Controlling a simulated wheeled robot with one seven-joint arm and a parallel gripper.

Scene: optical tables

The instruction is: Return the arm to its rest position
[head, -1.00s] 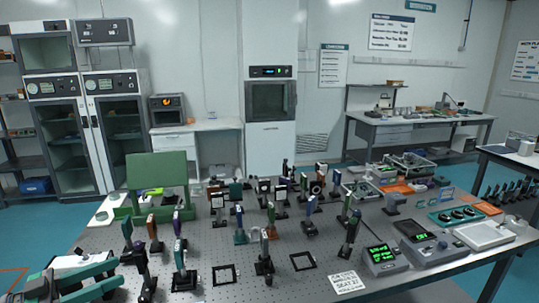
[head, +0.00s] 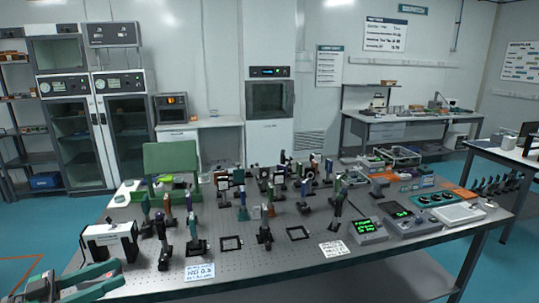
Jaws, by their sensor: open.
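My gripper (head: 119,274) shows at the lower left corner of the head view, at the near left edge of the optical table (head: 300,262). Its two teal fingers point to the right, apart from each other, with nothing seen between them. The rest of my arm is mostly out of the picture. A white and black box (head: 108,243) stands on the table just beyond the fingers.
Many post-mounted optics crowd the table's middle. Two square black frames (head: 231,243) and a card (head: 200,271) lie near the front edge. A green stand (head: 171,158) is at the back left, and meters (head: 368,230) are on the right.

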